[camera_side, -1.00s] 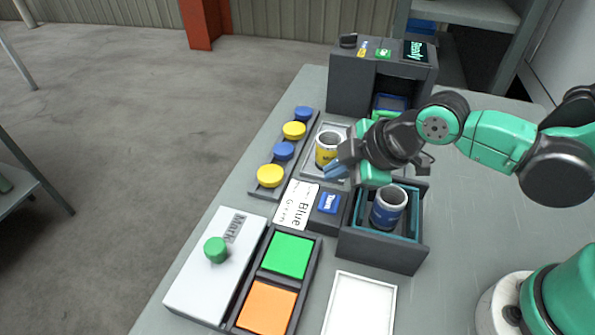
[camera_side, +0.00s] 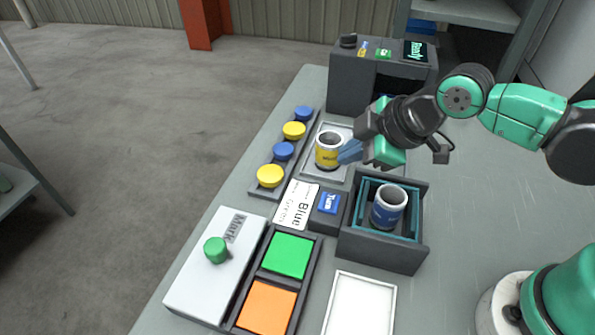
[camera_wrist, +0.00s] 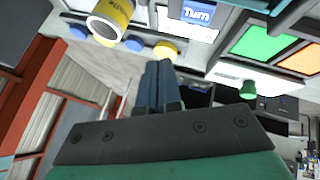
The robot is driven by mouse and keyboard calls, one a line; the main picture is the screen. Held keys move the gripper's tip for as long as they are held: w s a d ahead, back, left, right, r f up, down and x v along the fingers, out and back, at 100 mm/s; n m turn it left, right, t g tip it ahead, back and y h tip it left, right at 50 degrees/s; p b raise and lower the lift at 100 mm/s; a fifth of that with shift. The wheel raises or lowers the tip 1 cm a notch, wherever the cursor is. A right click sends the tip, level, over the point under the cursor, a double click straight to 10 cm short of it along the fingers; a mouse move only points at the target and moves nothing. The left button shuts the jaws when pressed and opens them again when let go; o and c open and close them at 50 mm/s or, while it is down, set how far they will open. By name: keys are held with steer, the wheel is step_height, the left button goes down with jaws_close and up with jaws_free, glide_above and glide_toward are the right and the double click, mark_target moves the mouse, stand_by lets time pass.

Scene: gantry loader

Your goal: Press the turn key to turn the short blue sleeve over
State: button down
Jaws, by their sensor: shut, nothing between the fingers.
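The turn key (camera_side: 328,203) is a blue key on a dark block; it also shows at the top of the wrist view (camera_wrist: 198,12). The short blue sleeve (camera_side: 387,213) stands upright in a dark, teal-lined open box (camera_side: 382,252) just right of the key. It has a blue body with white lettering and an open pale top. My gripper (camera_side: 350,152) is shut and empty, above and behind the turn key and clear of it. Its closed blue fingers also show in the wrist view (camera_wrist: 158,82).
A yellow-labelled sleeve (camera_side: 328,153) stands on a white tray close by the fingertips. A rack of blue and yellow caps (camera_side: 270,176), a Blue/Green card (camera_side: 297,205), a Mark box (camera_side: 200,280), green (camera_side: 287,255) and orange (camera_side: 266,307) pads, and a Ready machine (camera_side: 352,85) surround it.

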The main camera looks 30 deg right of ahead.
steer(key=s+d+r+m+h, duration=0.2)
steer(key=s+d+r+m, duration=0.1)
steer(key=d+m, duration=0.7)
steer(key=shift+d+m+h, duration=0.3)
steer(key=shift+d+m, duration=0.1)
steer(key=shift+m, duration=0.6)
steer(key=shift+s, duration=0.1)
step_height(320, 180, up, 4)
steer(key=m+g, duration=0.7)
steer(key=m, duration=0.2)
glide_above(329, 201)
steer(key=shift+f, duration=0.1)
step_height(329, 201, down, 14)
steer(key=shift+r, duration=0.1)
